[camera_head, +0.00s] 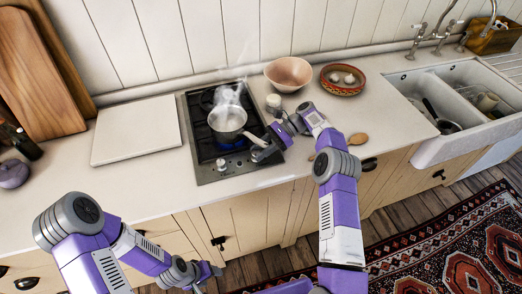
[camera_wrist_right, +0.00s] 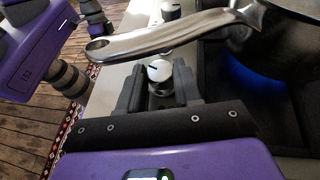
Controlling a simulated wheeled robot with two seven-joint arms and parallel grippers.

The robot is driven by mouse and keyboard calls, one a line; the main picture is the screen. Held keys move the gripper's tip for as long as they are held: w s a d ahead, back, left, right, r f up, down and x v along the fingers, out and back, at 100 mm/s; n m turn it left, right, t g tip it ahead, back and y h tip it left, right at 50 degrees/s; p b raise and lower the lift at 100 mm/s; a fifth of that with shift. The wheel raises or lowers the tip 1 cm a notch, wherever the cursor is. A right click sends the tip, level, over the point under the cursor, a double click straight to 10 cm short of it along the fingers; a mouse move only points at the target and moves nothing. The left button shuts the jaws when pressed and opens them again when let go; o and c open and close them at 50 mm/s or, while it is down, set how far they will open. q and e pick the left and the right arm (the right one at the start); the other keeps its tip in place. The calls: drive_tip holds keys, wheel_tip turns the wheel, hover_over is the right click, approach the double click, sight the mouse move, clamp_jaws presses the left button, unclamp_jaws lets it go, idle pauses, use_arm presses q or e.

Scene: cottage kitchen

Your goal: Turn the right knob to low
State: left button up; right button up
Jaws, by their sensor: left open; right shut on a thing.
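The black gas hob (camera_head: 201,139) is set in the counter, with a steaming steel pan (camera_head: 227,121) on it. The left knob (camera_head: 222,163) shows on the front strip; it also shows in the right wrist view (camera_wrist_right: 172,12). My right gripper (camera_head: 262,152) is over the front right of the hob and hides the right knob in the head view. In the right wrist view the right knob (camera_wrist_right: 158,70), white-topped with a dark mark, is between the fingers, which are shut on it. My left gripper (camera_head: 205,277) is open and empty, low in front of the cabinets.
The pan's handle (camera_wrist_right: 165,40) reaches out over the front edge, close above the right knob. A blue flame (camera_wrist_right: 265,85) burns under the pan. A pink bowl (camera_head: 289,75), a patterned bowl (camera_head: 342,81) and a white board (camera_head: 137,132) are nearby.

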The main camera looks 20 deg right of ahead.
drive_tip(key=o, duration=1)
drive_tip(key=shift+a, duration=0.1)
drive_tip(key=shift+o, duration=0.2)
